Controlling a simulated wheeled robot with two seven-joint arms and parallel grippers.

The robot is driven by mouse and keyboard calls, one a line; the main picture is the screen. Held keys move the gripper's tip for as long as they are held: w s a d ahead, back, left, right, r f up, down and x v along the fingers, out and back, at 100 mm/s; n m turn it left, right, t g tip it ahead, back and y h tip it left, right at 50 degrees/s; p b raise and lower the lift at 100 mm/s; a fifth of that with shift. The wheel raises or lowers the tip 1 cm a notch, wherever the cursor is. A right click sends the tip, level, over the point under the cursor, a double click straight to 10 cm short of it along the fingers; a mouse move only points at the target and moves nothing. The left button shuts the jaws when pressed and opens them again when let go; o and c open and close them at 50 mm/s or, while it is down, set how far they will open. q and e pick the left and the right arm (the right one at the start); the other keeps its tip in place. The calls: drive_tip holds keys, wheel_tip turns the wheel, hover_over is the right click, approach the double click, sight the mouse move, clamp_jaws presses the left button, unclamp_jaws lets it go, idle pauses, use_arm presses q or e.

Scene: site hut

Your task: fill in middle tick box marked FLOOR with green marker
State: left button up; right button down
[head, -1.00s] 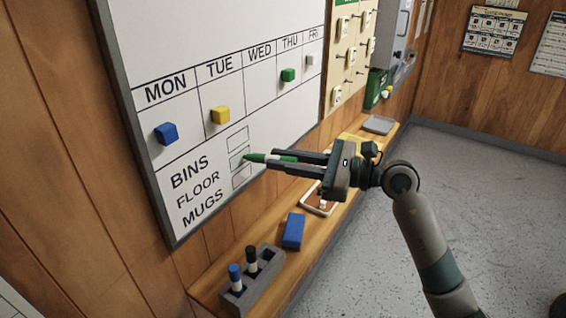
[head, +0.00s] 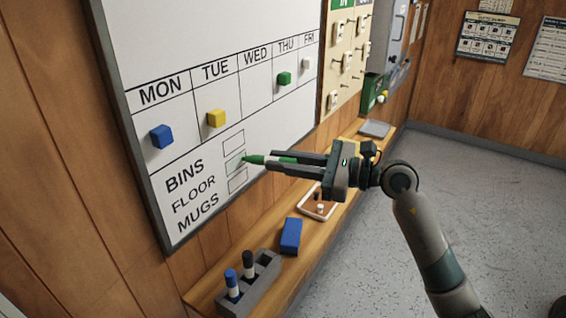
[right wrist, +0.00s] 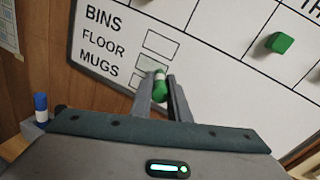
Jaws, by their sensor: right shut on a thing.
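My right gripper (head: 270,161) is shut on the green marker (head: 255,159) and holds it roughly level, tip toward the whiteboard (head: 180,226). The tip is at the right part of the middle tick box (head: 233,163), beside the word FLOOR. That box has a faint green tint. The box above, by BINS (head: 233,140), and the one below, by MUGS (head: 237,184), look white. In the right wrist view the marker (right wrist: 160,88) stands between the fingers and the FLOOR box (right wrist: 150,64) is partly hidden behind it. Whether the tip touches the board is unclear. My left gripper is out of view.
Blue (head: 161,136), yellow (head: 216,118) and green (head: 284,79) magnets sit on the board above. On the ledge below are a grey holder (head: 262,286) with blue and black markers, a blue block (head: 291,236) and a white-rimmed tray (head: 331,208). Floor on the right is clear.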

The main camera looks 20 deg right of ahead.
idle(0.6)
drive_tip(key=shift+d+f+b, duration=0.1)
drive_tip(key=shift+f+b, duration=0.05)
drive_tip(key=shift+b, duration=0.2)
drive_tip(key=shift+d+f, duration=0.1)
drive_tip(key=shift+d, duration=0.15)
